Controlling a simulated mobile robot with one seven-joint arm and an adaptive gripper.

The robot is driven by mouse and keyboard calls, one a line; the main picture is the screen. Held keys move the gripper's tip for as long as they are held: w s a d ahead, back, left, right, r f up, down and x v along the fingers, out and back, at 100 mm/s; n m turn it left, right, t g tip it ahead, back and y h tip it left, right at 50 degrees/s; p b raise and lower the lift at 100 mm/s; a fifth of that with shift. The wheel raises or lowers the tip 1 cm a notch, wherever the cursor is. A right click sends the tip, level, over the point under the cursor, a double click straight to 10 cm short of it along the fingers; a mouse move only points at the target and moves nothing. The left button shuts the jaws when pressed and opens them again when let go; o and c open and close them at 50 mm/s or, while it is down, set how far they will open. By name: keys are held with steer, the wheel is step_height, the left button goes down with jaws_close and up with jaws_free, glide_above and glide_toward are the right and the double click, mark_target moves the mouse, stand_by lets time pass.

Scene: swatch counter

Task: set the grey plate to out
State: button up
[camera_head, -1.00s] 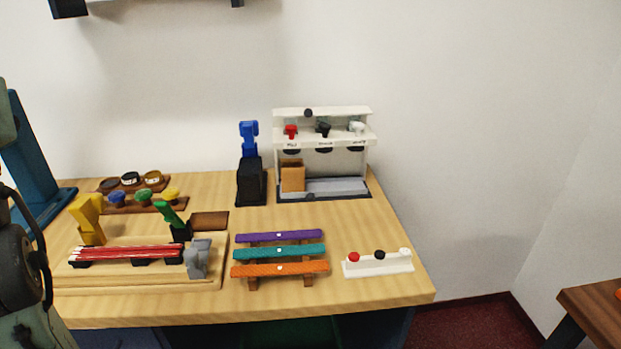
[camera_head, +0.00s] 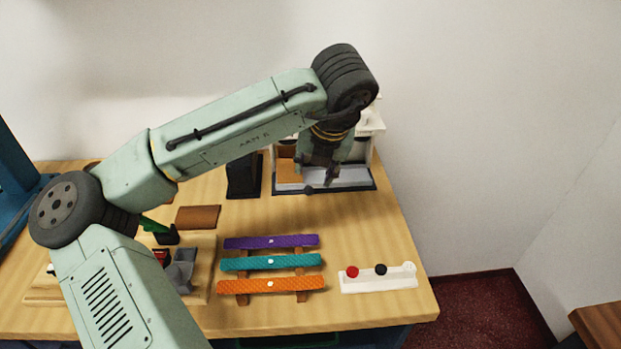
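The grey plate (camera_head: 350,178) lies in the dark-edged base of the white dispenser stand (camera_head: 372,124) at the back of the counter. A small dark knob (camera_head: 309,190) shows at the plate's front edge. My gripper (camera_head: 322,177) points down over the left part of the plate, just behind and above the knob. The fingers are small and dark, and I cannot tell whether they are apart or touch anything. My arm and wrist hide most of the stand's upper part and some of the plate.
A tan block (camera_head: 286,168) stands left of my gripper. A black holder (camera_head: 243,176) stands further left. Purple, teal and orange strips (camera_head: 270,262) lie in front on a wooden rack. A white bar with buttons (camera_head: 378,281) is at front right. The counter between is clear.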

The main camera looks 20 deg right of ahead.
mark_target(309, 189)
steer(key=b+x, duration=0.5)
steer(key=x, duration=0.3)
steer(key=shift+s+f, duration=0.1)
steer(key=shift+s, duration=0.1)
steer(key=shift+b+x, duration=0.85)
steer(key=shift+w, duration=0.15)
jaws_close()
